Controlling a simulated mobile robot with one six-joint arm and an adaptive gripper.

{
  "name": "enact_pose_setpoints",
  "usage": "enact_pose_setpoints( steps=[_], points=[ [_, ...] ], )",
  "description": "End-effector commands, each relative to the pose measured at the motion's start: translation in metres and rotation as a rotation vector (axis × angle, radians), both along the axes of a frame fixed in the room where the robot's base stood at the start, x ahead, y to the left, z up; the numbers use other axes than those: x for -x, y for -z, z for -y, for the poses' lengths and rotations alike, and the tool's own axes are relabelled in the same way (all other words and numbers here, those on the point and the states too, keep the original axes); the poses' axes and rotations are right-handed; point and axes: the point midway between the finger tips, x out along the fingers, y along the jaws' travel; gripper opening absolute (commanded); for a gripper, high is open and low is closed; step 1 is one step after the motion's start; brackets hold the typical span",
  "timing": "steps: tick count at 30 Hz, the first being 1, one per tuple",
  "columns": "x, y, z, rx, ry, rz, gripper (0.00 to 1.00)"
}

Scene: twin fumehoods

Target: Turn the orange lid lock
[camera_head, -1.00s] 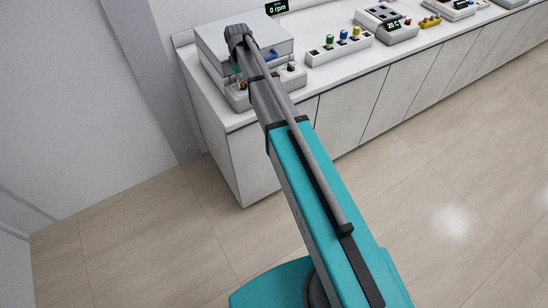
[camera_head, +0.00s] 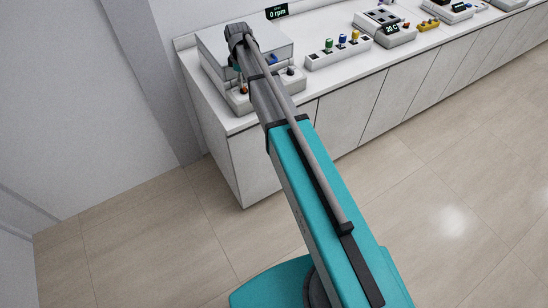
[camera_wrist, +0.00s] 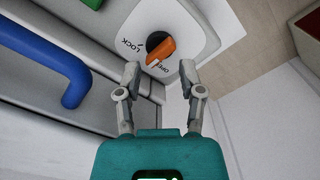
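The orange lid lock (camera_wrist: 160,51) is a small knob with a white line, set in a dark round recess on a pale panel. In the wrist view my gripper (camera_wrist: 160,72) is open. Its two fingertips stand on either side of the knob's lower end, with visible space between them and the knob. In the head view my arm's end is over the grey-white device (camera_head: 275,50) at the bench's left end, and the fingertips are hidden.
A blue handle (camera_wrist: 52,62) lies left of the lock in the wrist view. The device's display (camera_head: 277,12) reads 0 rpm. A rack with coloured caps (camera_head: 340,52) and a unit showing 20 C (camera_head: 388,28) stand further right on the bench. The floor (camera_head: 440,190) is clear.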

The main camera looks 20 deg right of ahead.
Motion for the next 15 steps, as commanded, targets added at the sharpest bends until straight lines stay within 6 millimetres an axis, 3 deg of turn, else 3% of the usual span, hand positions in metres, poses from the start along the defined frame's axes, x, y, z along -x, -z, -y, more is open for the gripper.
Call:
enact_pose_setpoints(
  steps=[15],
  points=[
    [0.0, -0.048, 0.0, 0.0, 0.001, 0.0, 0.5]
  ],
)
